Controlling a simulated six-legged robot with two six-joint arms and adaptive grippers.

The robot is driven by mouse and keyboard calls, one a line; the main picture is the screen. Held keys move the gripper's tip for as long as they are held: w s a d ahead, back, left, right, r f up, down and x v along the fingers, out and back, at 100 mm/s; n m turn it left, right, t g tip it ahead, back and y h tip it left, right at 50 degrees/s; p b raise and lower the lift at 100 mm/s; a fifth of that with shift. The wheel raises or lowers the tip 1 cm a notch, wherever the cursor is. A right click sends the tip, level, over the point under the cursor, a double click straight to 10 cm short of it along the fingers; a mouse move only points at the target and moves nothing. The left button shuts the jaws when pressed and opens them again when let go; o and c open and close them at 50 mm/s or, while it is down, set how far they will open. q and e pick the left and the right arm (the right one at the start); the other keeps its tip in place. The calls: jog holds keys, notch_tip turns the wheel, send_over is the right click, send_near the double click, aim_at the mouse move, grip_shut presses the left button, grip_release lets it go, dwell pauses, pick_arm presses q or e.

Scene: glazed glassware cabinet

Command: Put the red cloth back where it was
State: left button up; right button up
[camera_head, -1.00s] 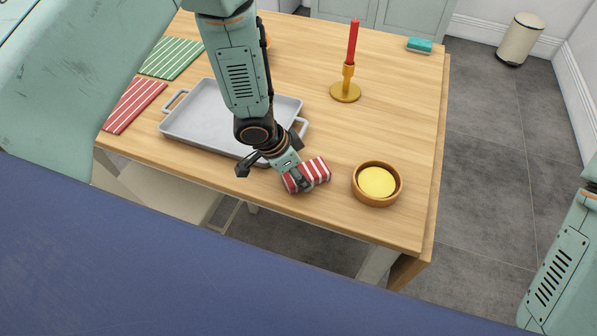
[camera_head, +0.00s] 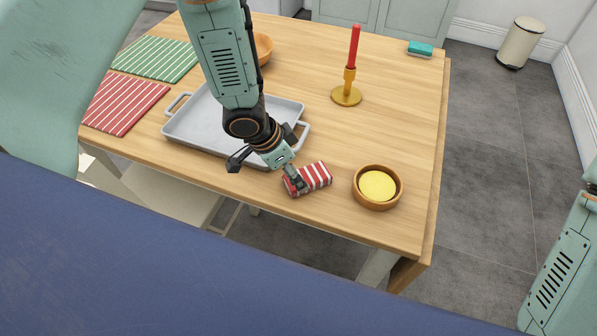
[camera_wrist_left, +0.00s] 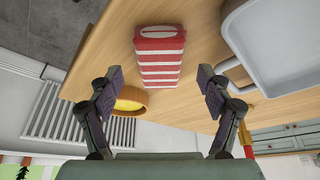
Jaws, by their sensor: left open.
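A red-and-white striped bundle (camera_head: 307,179), which looks like a folded cloth, lies on the wooden table near its front edge. It also shows in the left wrist view (camera_wrist_left: 160,57), just beyond my fingertips. A flat red striped cloth (camera_head: 124,104) lies at the table's left side. My left gripper (camera_head: 267,172) is open, with one finger overlapping the bundle in the head view and the other apart to its left. My right gripper is out of frame.
A grey tray (camera_head: 207,141) stands left of the bundle, partly hidden by my arm. A wooden bowl with yellow contents (camera_head: 378,186) is close on the right. A red candle (camera_head: 353,46) stands behind. A green striped cloth (camera_head: 155,57) lies back left.

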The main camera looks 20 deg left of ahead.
pick_arm(q)
jog(key=p+v, duration=0.2)
jog(key=v, duration=0.6)
jog(key=b+x, duration=0.3)
jog(key=x, duration=0.8)
jog(key=shift+f, duration=0.2)
jog(key=shift+w+d+f, duration=0.15)
jog(key=shift+d+f, duration=0.05)
notch_tip(320, 180, up, 2)
jog(key=shift+r+p, duration=0.2)
jog(key=shift+p, duration=0.1)
jog(key=shift+r, duration=0.55)
jog(key=shift+f, duration=0.1)
